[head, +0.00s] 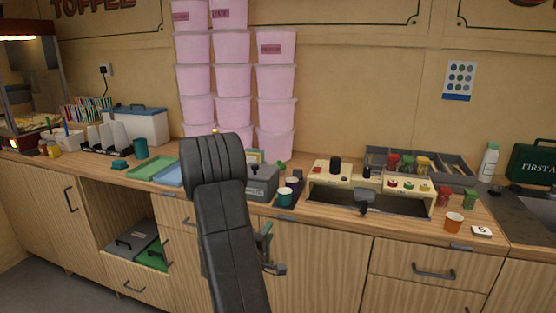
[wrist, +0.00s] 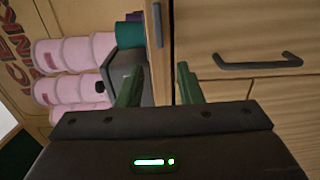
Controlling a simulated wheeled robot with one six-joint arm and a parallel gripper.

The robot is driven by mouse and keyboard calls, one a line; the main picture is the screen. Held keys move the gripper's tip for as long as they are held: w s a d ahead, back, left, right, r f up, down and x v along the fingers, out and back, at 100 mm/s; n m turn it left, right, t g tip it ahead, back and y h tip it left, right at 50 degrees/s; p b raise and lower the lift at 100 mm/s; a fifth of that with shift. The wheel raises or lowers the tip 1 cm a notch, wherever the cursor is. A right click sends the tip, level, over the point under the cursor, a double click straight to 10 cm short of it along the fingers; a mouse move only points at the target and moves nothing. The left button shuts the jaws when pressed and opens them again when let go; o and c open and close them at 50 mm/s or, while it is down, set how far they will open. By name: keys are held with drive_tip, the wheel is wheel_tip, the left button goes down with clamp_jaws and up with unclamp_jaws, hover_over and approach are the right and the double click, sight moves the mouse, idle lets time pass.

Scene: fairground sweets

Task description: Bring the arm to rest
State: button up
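My arm rises in the middle of the head view, its dark upper links bent and standing in front of the counter (head: 330,222). My gripper (head: 267,245) shows just right of the arm, in front of the cabinet doors below the counter edge, partly hidden by the arm link. In the wrist view my gripper (wrist: 158,86) has its two green fingers apart with nothing between them. The wrist view is turned sideways and shows cabinet fronts close ahead.
Pink tubs (head: 233,80) are stacked behind the arm. A teal cup (head: 285,197) stands near the counter edge, beside a grey box (head: 262,184). A cream dispenser stand (head: 325,178) is right of them. A drawer handle (wrist: 258,62) shows in the wrist view. An open shelf is lower left.

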drive_tip(key=x, duration=0.8)
drive_tip(key=shift+p, duration=0.35)
drive_tip(key=shift+s+a, duration=0.1)
